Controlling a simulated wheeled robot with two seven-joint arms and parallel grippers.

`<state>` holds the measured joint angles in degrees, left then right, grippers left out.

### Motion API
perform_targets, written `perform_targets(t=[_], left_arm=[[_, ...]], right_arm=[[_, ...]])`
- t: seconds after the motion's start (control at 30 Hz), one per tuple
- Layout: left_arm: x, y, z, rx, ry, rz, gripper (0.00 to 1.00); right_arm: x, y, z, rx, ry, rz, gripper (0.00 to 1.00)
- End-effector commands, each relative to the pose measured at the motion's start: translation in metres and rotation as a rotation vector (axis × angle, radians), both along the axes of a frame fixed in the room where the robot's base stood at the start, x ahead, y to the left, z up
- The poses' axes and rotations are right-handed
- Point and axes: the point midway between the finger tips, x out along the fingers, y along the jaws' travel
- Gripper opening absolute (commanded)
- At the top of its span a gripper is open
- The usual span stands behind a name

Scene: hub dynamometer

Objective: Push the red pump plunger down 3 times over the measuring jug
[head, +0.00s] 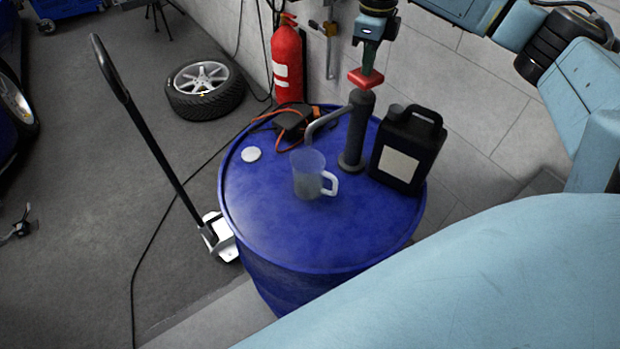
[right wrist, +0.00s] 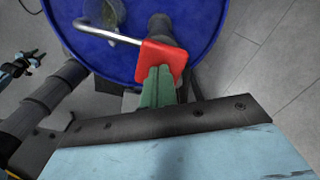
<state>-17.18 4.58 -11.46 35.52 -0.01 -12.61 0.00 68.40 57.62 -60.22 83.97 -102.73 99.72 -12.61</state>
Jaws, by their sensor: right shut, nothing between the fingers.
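The red pump plunger (head: 365,79) is a flat red cap on the dark pump body (head: 356,125), which stands on the blue drum. My right gripper (head: 369,68) is shut and empty, its fingertips at the top of the plunger. In the right wrist view its green fingers (right wrist: 158,84) overlap the red cap (right wrist: 163,57); firm contact cannot be told. The bent metal spout ends over the clear measuring jug (head: 307,178), which stands upright on the drum with its handle to the right. What looks like my left gripper (head: 21,224) is at the far left, fingers apart.
The blue drum (head: 262,222) also bears a black canister (head: 407,150) close right of the pump, a white cap (head: 251,154) and a dark device (head: 296,121) with an orange cable. A red extinguisher (head: 287,60) stands behind. The drum's front is clear.

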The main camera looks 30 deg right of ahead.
Motion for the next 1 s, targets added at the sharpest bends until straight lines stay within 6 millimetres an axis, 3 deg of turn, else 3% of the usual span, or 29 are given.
perform_targets(t=[0.6, 1.0], left_arm=[[0.000, 0.000, -0.013, 0.000, 0.000, 0.000, 0.36], [0.000, 0.000, -0.013, 0.000, 0.000, 0.000, 0.36]], right_arm=[[-0.001, 0.001, -0.025, 0.001, 0.008, 0.002, 0.00], [-0.001, 0.001, -0.026, 0.001, 0.008, 0.002, 0.00]])
